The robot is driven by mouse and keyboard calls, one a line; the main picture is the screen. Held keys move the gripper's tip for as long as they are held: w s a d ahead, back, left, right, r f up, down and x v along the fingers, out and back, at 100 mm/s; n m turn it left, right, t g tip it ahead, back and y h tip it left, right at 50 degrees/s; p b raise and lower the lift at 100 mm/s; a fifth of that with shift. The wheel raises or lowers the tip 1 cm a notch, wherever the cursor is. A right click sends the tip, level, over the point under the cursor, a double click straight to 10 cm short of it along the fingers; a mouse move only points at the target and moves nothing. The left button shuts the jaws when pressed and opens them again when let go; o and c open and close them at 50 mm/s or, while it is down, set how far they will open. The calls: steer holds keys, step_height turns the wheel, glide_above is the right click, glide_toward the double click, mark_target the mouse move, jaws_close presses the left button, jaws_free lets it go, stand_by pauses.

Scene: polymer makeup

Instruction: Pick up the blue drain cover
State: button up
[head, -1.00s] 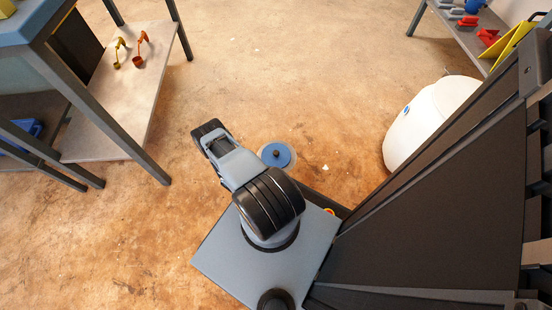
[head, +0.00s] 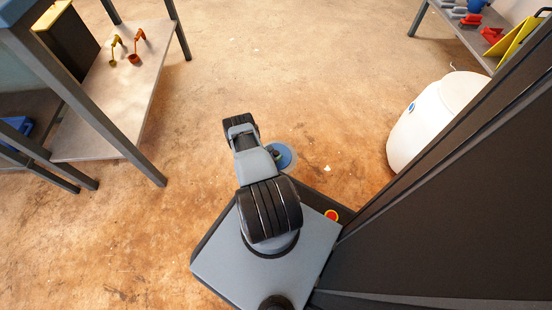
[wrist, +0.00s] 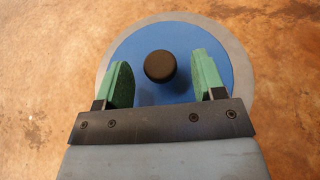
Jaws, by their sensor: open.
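The blue drain cover (wrist: 148,93) is a flat blue disc with a dark round knob (wrist: 160,66) at its middle. It lies on the floor inside a grey ring (wrist: 245,48). In the head view the cover (head: 285,155) is partly hidden behind my arm. My gripper (wrist: 163,72) is open in the wrist view, with one green finger to the left of the knob and one to the right. There is a gap on both sides of the knob. I cannot tell how high the fingers are above the cover.
A grey shelf table (head: 125,85) with a yellow and an orange scoop stands at the left. A white rounded container (head: 425,125) stands at the right. Another shelf (head: 476,42) with colored items is at the top right. The floor between is clear.

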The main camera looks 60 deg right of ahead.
steer(key=shift+d, duration=0.15)
steer(key=shift+c, duration=0.4)
steer(key=c, duration=1)
